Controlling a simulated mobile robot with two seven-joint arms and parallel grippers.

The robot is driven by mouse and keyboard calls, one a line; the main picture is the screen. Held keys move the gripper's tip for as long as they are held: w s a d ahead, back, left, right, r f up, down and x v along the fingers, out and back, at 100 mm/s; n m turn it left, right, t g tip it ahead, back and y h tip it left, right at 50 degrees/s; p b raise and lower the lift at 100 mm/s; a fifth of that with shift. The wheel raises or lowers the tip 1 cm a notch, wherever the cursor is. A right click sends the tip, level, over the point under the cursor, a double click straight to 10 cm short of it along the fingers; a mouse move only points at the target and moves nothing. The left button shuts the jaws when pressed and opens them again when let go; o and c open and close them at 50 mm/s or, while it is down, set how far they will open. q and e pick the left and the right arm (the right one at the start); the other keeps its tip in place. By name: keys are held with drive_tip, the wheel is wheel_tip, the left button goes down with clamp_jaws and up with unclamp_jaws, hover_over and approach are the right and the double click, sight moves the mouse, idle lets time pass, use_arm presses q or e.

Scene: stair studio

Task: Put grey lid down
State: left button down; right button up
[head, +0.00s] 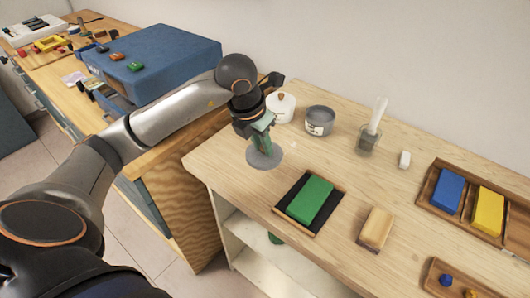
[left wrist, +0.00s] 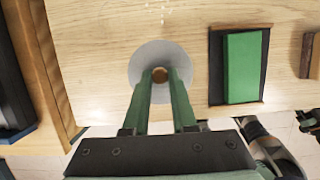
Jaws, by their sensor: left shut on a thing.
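My left gripper (head: 263,140) points down over the left end of the light wooden table. Its green fingers (left wrist: 160,88) are shut on the brown knob (left wrist: 160,74) of the grey lid. The grey lid (head: 265,158) is a flat round disc below the fingertips and looks level; it also shows in the left wrist view (left wrist: 150,57). I cannot tell whether its underside touches the tabletop. An open grey pot (head: 319,121) stands behind and to the right of the lid.
A white pot with a brown knob (head: 281,108) stands by the wall. A green block (head: 310,201) lies on a dark tray in front of the lid. A tan block (head: 376,227) and a wooden tray with blue and yellow blocks (head: 452,212) are right.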

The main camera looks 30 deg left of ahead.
sight(265, 156)
use_arm(q)
drive_tip(key=w+f, duration=0.2)
drive_tip(key=shift+a+f, duration=0.35)
wheel_tip(265, 156, down, 3)
drive_tip(key=shift+f, duration=0.2)
drive_tip(key=c, duration=0.7)
unclamp_jaws()
drive_tip(key=shift+r, duration=0.1)
